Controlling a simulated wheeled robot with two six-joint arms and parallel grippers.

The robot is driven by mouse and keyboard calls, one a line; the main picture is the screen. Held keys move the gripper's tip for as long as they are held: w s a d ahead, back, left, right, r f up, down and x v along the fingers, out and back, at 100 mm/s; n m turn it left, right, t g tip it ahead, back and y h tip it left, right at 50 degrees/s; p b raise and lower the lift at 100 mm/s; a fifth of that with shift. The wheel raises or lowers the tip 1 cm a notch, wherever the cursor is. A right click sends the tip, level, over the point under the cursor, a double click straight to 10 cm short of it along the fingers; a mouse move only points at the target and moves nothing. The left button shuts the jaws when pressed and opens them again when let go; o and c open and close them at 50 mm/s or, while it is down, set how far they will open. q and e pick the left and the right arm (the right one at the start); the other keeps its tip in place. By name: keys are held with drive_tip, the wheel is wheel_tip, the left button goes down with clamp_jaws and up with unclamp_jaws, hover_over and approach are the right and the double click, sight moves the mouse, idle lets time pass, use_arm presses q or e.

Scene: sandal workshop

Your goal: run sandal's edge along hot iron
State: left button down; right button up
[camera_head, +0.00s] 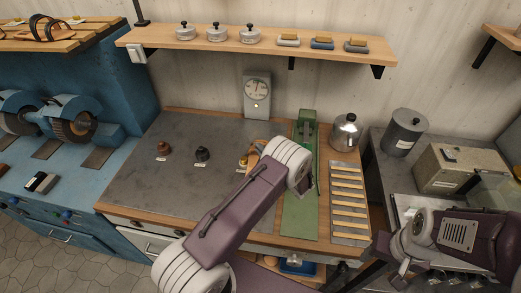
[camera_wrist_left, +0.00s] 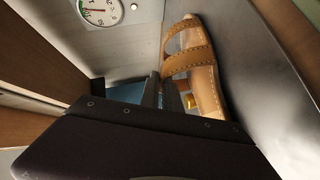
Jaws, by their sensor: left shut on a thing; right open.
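A tan leather sandal (camera_head: 256,152) with stitched straps is near the middle of the workbench, partly hidden by my left arm. It shows larger in the left wrist view (camera_wrist_left: 206,78). My left gripper (camera_wrist_left: 160,95) is shut on the sandal; its fingers are mostly hidden. Three small knob-like irons stand in a row on the grey bench top: a brown one (camera_head: 163,149), a black one (camera_head: 202,154) and a brass one (camera_head: 243,162). The sandal is close beside the brass one; I cannot tell whether they touch. My right gripper (camera_head: 401,272) is open and empty at the lower right.
A green press-like board (camera_head: 300,215) and a slatted rack (camera_head: 348,200) are right of my left arm. A dial gauge (camera_head: 257,95) and a metal kettle (camera_head: 346,132) stand at the back. A shelf (camera_head: 270,43) hangs above.

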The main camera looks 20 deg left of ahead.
use_arm(q)
drive_tip(key=shift+w, duration=0.1)
drive_tip(key=shift+w+a+b, duration=0.3)
drive_tip(key=shift+w+b, duration=0.15)
drive_tip(key=shift+w, duration=0.25)
drive_tip(key=shift+w, duration=0.1)
drive_tip(key=shift+w+a+b, duration=0.3)
drive_tip(key=shift+w+b, duration=0.15)
drive_tip(key=shift+w, duration=0.3)
drive_tip(key=shift+w, duration=0.2)
drive_tip(key=shift+w+a+b, duration=0.3)
drive_tip(key=shift+w+b, duration=0.25)
drive_tip(key=shift+w, duration=0.05)
drive_tip(key=shift+w, duration=0.2)
drive_tip(key=shift+w+a+b, duration=0.2)
drive_tip(key=shift+w+b, duration=0.45)
